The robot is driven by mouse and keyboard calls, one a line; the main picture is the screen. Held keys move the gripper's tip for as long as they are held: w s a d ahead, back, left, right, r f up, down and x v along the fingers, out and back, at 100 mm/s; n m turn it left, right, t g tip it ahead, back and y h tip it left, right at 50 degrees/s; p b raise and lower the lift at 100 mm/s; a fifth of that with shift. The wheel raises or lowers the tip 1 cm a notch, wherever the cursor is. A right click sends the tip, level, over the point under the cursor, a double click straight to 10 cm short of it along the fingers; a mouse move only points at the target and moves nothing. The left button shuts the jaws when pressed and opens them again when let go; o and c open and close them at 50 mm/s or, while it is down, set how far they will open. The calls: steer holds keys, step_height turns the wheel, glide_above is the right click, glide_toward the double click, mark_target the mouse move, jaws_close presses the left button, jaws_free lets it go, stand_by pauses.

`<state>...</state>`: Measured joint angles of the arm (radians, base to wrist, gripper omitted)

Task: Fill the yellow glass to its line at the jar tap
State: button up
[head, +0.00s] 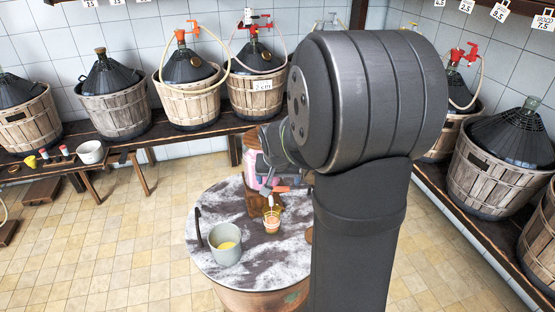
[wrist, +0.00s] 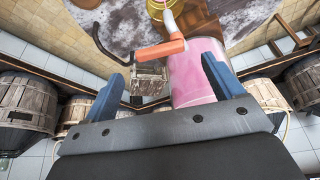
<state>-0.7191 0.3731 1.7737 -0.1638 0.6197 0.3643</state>
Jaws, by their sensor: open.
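The yellow glass (head: 272,224) stands upright on the round table, below the tap's white spout (head: 266,199). Its rim shows at the top of the wrist view (wrist: 152,12), by the spout (wrist: 169,20). Its line and liquid level are too small to tell. The pink jar (head: 251,170) sits on a wooden stand (head: 258,207) and is partly hidden by my arm; it also shows in the wrist view (wrist: 197,75). The orange tap handle (wrist: 160,50) lies across the gap between my open gripper's fingertips (wrist: 165,57). I cannot tell whether the fingers touch it.
A grey pot (head: 226,254) with something yellow inside stands at the table's (head: 205,221) front left. A dark curved handle (head: 198,226) rises beside it. Basketed demijohns (head: 113,100) line wall benches. My arm hides the table's right side.

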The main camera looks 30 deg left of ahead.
mark_target(282, 188)
steer(key=v, duration=1.3)
steer(key=shift+c, duration=0.3)
stand_by(0.3)
steer(key=c, duration=0.4)
steer(key=shift+w+d+m, duration=0.15)
steer(key=shift+w+m, duration=0.2)
steer(key=shift+m, duration=0.25)
steer(key=c, duration=0.3)
steer(key=w+m+g, duration=0.1)
steer(key=m, duration=0.1)
steer(key=w+d+m+g, duration=0.1)
steer(key=w+m, duration=0.1)
steer(key=m, duration=0.1)
steer(key=w+m+g, duration=0.1)
steer(key=m, duration=0.1)
steer(key=shift+w+d+f+m, duration=0.3)
steer(key=shift+d+f, duration=0.05)
steer(key=shift+d, duration=0.05)
steer(key=c, duration=0.3)
steer(key=w+d+m+g+y, duration=0.25)
steer(key=w+m, duration=0.25)
steer(key=m, duration=0.4)
steer(key=shift+g+h, duration=0.25)
steer(key=x, duration=1.6)
steer(key=shift+a+f, duration=0.25)
steer(key=shift+a, duration=0.15)
